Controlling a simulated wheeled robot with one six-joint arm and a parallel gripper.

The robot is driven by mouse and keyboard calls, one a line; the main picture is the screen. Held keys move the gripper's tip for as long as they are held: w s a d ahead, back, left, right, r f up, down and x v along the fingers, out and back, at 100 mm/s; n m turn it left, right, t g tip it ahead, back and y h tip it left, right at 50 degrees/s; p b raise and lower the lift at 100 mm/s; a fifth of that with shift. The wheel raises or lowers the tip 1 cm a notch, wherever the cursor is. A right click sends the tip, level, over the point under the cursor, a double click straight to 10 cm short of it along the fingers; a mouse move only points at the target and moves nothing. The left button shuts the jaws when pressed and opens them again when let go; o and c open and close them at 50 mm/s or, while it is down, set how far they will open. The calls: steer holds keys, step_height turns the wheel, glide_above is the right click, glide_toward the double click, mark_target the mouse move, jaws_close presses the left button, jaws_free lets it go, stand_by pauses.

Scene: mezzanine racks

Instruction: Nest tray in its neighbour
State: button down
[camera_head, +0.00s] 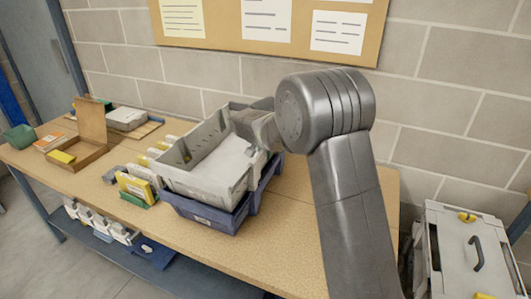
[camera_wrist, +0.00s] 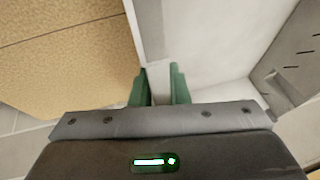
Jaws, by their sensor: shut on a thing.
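A light grey tray (camera_head: 181,182) with a pale inside sits over blue tray bodywork (camera_head: 205,216) on the workbench. Blue also shows along its right side and behind it; I cannot tell whether this is one tray or two. The grey tray looks slightly tilted, and how deep it sits in the blue is hidden. My gripper (camera_wrist: 160,85) has green fingers shut on the grey tray's wall (camera_wrist: 148,28), at the tray's right side in the head view. My arm hides the fingers there.
The wooden workbench (camera_head: 290,240) has free room at its front right. Yellow-and-white upright items (camera_head: 135,187) stand close left of the trays. Further left are an open cardboard box (camera_head: 88,135) and a green bin (camera_head: 20,138). A grey case (camera_head: 465,245) stands at the right. A brick wall is behind.

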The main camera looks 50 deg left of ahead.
mark_target(265, 160)
stand_by(0.5)
steer(key=shift+f+b, duration=1.5)
steer(key=shift+f, duration=0.2)
steer(key=c, duration=1.3)
jaws_free()
steer(key=shift+r, duration=0.1)
steer(key=shift+d+f, duration=0.1)
steer(key=shift+f, duration=0.1)
steer(key=b+v, duration=0.1)
steer(key=v, duration=1.3)
